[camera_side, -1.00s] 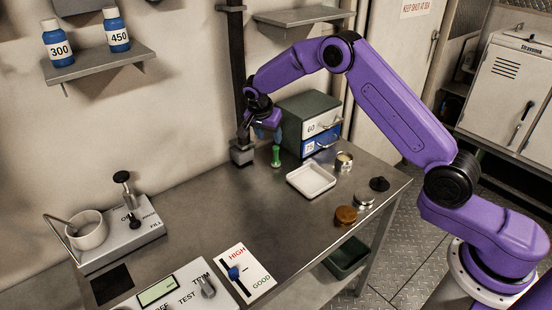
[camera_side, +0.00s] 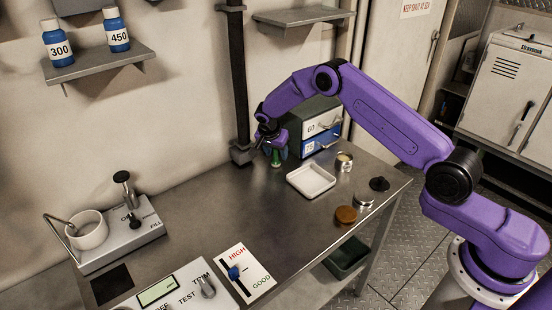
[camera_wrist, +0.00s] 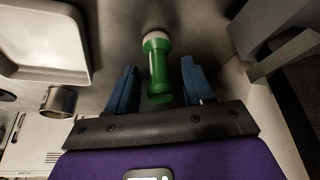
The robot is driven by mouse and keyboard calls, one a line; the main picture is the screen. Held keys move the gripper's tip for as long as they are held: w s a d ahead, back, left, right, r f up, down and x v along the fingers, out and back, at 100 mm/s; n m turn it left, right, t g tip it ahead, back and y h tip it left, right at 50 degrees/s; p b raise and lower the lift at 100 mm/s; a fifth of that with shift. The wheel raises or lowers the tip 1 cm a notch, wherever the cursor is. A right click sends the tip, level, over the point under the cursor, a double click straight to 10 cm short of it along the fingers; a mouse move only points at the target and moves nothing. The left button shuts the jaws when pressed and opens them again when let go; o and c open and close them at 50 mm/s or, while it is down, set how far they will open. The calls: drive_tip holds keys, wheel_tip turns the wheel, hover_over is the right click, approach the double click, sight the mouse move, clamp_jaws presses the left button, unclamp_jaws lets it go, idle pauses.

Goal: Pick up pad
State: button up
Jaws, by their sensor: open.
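The pad appears to be the small green-handled piece (camera_side: 276,163) standing on the metal table in front of the drawer box. In the wrist view the green handle (camera_wrist: 158,66) lies between the blue fingers, with a pale base at its far end. My gripper (camera_side: 277,151) is open and low over it, fingers pointing down. In the wrist view my gripper (camera_wrist: 160,80) has one finger on each side of the handle, with a gap on both sides. The upper handle is partly hidden by the fingers in the side view.
A white tray (camera_side: 312,193) lies right of the green piece and also shows in the wrist view (camera_wrist: 10,73). A drawer box (camera_side: 322,130) stands close behind. A small tin (camera_side: 344,162) and round lids are farther right. The table's middle is clear.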

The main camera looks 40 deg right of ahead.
clamp_jaws()
drive_tip(key=shift+r, duration=0.1)
